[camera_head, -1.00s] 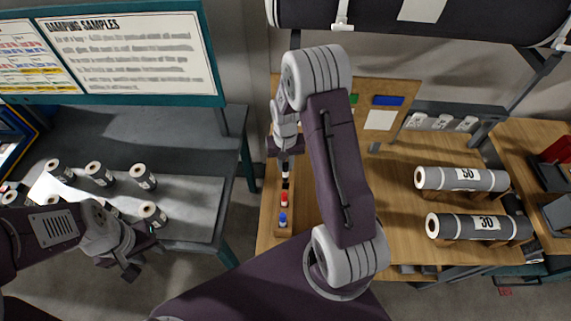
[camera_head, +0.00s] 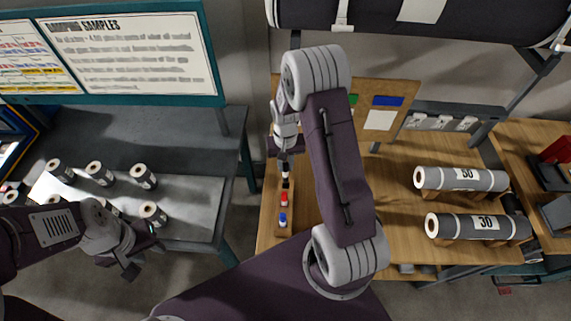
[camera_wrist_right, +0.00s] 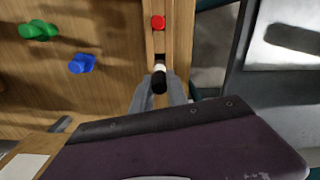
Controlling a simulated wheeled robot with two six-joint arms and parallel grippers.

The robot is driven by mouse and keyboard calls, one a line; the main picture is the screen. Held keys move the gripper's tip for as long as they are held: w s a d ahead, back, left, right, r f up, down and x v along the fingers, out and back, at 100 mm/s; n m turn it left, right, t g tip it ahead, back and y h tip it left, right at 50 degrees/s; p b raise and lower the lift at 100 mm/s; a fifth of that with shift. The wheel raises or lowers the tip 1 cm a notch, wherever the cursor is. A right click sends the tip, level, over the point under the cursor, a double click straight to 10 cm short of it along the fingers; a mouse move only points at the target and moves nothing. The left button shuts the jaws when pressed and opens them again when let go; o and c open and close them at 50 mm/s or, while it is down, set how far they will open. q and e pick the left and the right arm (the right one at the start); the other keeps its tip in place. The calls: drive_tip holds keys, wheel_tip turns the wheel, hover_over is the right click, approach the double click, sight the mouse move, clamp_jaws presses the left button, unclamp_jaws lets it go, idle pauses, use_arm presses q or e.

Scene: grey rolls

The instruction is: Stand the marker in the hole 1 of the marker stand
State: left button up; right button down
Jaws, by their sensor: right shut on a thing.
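The marker, with a black end and a white part (camera_head: 285,172), is held by my right gripper (camera_head: 285,157) over the far part of the wooden marker stand (camera_head: 281,234). In the right wrist view the marker (camera_wrist_right: 159,82) sits between the two grey fingers of my right gripper (camera_wrist_right: 160,92), black end toward the camera. A dark opening in the stand (camera_wrist_right: 184,30) shows just beyond it. I cannot tell whether the marker's lower end is inside it. A red marker (camera_head: 284,199) and a blue marker (camera_head: 282,219) stand in the stand. My left gripper (camera_head: 143,250) is open and empty, left of the stand.
Green (camera_wrist_right: 38,30) and blue (camera_wrist_right: 81,63) knobs are on the wooden board near the stand. Grey rolls (camera_head: 462,179) lie on the wooden bench at the right. The bench right of the stand is partly hidden by my arm.

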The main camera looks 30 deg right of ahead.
sight(286, 175)
drive_tip(key=shift+f+b, duration=2.25)
drive_tip(key=shift+f, duration=1)
drive_tip(key=c, duration=1.2)
unclamp_jaws()
drive_tip(key=shift+c, duration=0.2)
wheel_tip(286, 175, up, 9)
drive_tip(key=shift+r+b, duration=0.1)
drive_tip(key=shift+b, duration=0.3)
